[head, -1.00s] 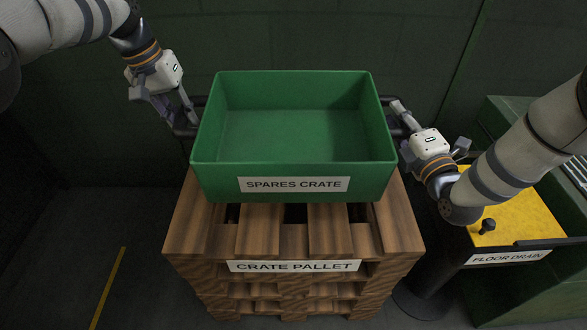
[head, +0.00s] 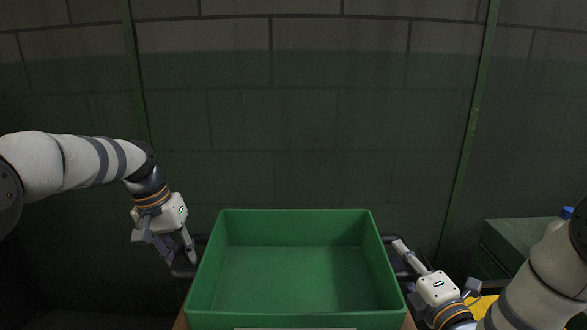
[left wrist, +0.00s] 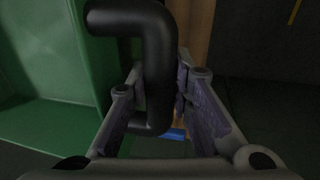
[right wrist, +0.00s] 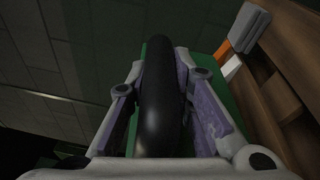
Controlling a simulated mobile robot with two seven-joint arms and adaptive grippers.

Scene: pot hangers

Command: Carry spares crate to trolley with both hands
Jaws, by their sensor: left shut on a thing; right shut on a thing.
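The spares crate (head: 295,322) is an open, empty green box in the lower middle of the head view. It has a dark bar handle on each side. My left gripper (head: 184,258) is shut on the left handle, which shows as a black bar between its fingers in the left wrist view (left wrist: 157,70). My right gripper (head: 408,258) is shut on the right handle, a black bar between its fingers in the right wrist view (right wrist: 160,105). The crate's underside is hidden in the head view. I see no trolley.
A green cabinet (head: 508,248) stands at the right with a blue-capped item (head: 566,212) on it. A yellow surface (head: 482,305) shows partly behind my right arm. Wooden slats (right wrist: 285,60) show in the right wrist view. A dark block wall (head: 300,120) fills the back.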

